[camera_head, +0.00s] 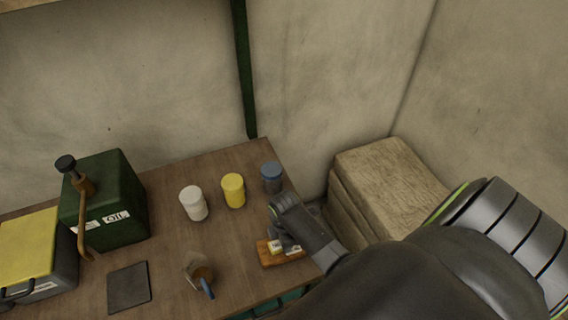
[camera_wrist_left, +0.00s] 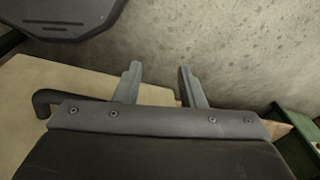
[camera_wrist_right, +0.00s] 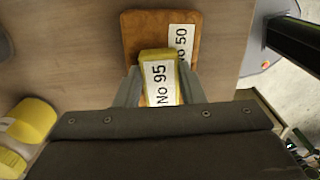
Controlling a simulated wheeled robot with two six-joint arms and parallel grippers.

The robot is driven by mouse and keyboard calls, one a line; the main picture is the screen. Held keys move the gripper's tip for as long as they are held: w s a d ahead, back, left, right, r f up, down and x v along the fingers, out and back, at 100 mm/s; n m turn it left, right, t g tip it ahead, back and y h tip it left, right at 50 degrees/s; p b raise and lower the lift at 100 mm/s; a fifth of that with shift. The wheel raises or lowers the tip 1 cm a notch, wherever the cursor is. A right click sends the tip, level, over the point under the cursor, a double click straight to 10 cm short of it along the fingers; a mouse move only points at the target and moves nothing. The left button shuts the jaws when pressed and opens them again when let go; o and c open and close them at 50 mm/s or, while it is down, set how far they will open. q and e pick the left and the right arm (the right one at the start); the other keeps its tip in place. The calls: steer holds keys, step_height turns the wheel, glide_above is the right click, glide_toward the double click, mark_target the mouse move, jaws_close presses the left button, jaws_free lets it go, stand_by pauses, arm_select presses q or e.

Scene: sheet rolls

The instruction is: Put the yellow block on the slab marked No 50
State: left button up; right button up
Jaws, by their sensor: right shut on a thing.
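My right gripper (camera_wrist_right: 160,82) is shut on the yellow block (camera_wrist_right: 158,55), whose white label reads No 95. The orange-brown slab (camera_wrist_right: 140,28) lies on the table under the block; its white label is partly covered, with "50" readable. The block overlaps the slab's near part in the right wrist view; whether it touches the slab I cannot tell. In the head view the slab (camera_head: 270,260) is at the table's right front, with my right gripper (camera_head: 284,243) over it. My left gripper (camera_wrist_left: 158,68) is open and empty, and out of the head view.
White (camera_head: 193,204), yellow (camera_head: 233,190) and blue (camera_head: 271,178) canisters stand behind the slab. A dark flat plate (camera_head: 129,287), green oil box (camera_head: 118,205) and yellow-lidded box (camera_head: 27,240) are farther left. The table's right edge is close.

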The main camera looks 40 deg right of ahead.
steer(key=o, duration=1)
step_height(320, 180, up, 12)
steer(key=shift+r+b, duration=0.1)
steer(key=shift+b, duration=1)
steer(key=shift+s, duration=0.1)
